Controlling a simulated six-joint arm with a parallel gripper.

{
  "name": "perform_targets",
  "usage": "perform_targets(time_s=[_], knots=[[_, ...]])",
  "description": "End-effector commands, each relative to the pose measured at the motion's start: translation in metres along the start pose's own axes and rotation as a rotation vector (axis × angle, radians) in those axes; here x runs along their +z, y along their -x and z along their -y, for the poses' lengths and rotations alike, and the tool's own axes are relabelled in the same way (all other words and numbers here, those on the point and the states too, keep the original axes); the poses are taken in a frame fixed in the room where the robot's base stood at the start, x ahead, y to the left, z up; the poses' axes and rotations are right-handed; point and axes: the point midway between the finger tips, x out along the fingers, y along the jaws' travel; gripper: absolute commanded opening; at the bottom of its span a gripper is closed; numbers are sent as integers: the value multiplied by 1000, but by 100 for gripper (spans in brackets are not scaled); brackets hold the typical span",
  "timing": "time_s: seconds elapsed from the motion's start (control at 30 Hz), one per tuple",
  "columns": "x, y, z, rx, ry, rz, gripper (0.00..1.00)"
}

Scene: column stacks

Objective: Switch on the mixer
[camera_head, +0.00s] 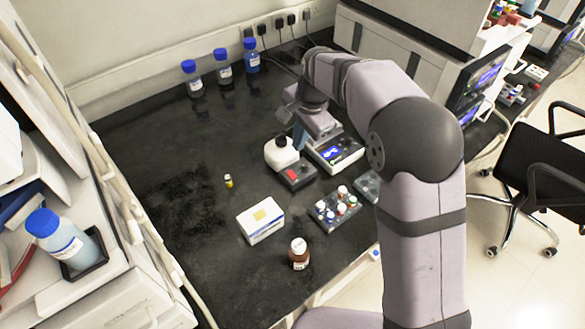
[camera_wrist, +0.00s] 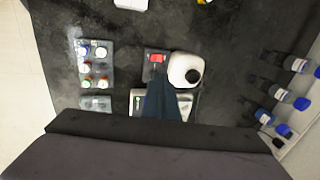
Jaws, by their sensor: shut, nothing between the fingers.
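The mixer (camera_head: 282,155) has a white rounded body with a dark top and a dark grey front base bearing a red switch (camera_head: 292,173). In the wrist view the white body (camera_wrist: 180,64) is right of the red switch (camera_wrist: 156,58). My gripper (camera_head: 299,139) is shut and empty, its blue fingers pointing down beside the mixer's body. In the wrist view my fingertips (camera_wrist: 158,78) appear just below the red switch. I cannot tell how high they are or whether they touch anything. Whether the switch is on does not show.
A device with a blue screen (camera_head: 336,151) stands close right of the mixer. A vial rack (camera_head: 321,224), a white box (camera_head: 248,230) and a brown bottle (camera_head: 298,262) stand in front. A small yellow vial (camera_head: 228,181) is left. The left bench is mostly clear.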

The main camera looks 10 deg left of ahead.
Motion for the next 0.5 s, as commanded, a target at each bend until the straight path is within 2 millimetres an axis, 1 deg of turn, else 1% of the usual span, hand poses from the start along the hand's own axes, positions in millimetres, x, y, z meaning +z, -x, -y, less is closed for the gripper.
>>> perform_targets(time_s=[0.37, 0.5], knots=[[0, 1, 1, 0, 1, 0, 0], [0, -2, 1, 1, 1, 0, 0]])
